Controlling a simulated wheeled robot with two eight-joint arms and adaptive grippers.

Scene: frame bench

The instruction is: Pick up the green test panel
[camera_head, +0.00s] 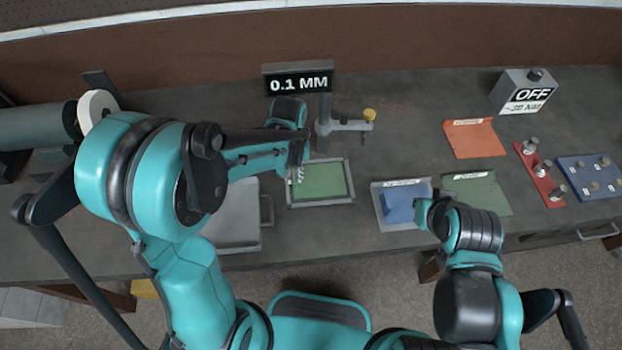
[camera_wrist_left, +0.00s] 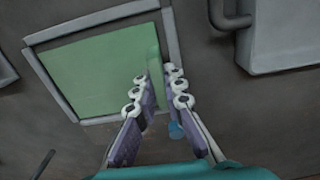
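The green test panel (camera_head: 322,182) lies flat in a grey frame (camera_head: 352,190) on the bench. It fills the upper left of the left wrist view (camera_wrist_left: 98,75). My left gripper (camera_head: 297,172) is over the panel's left edge in the head view.
A grey tray with a handle (camera_head: 235,215) lies left of the panel. Orange (camera_head: 473,139) and dark green (camera_head: 490,190) sheets lie right. A roller (camera_head: 40,127) stands far left.

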